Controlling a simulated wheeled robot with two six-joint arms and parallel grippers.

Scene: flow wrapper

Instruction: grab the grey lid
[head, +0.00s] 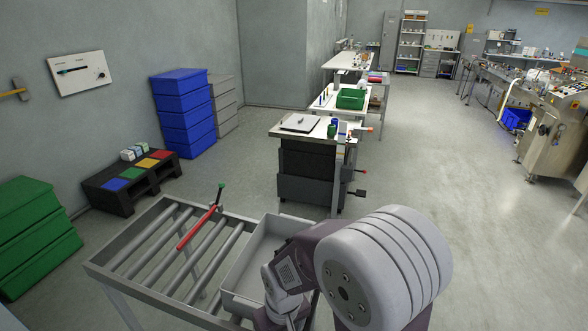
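The grey pieces in the head view are a stack of grey crates (224,104) against the back wall, right of the blue stack, and an open light grey bin (240,287) at the right end of the roller table. The top of the grey stack is flat, and I cannot tell whether a lid lies on it. One of my arms reaches in from the lower right and hides part of the bin. Neither gripper's fingers show.
The roller table (140,240) bears a red bar with a green end (200,228). Blue crates (184,110) and green crates (35,230) are stacked along the left wall. A dark low platform (118,200) stands between them. The floor right of the workbenches (272,133) is clear.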

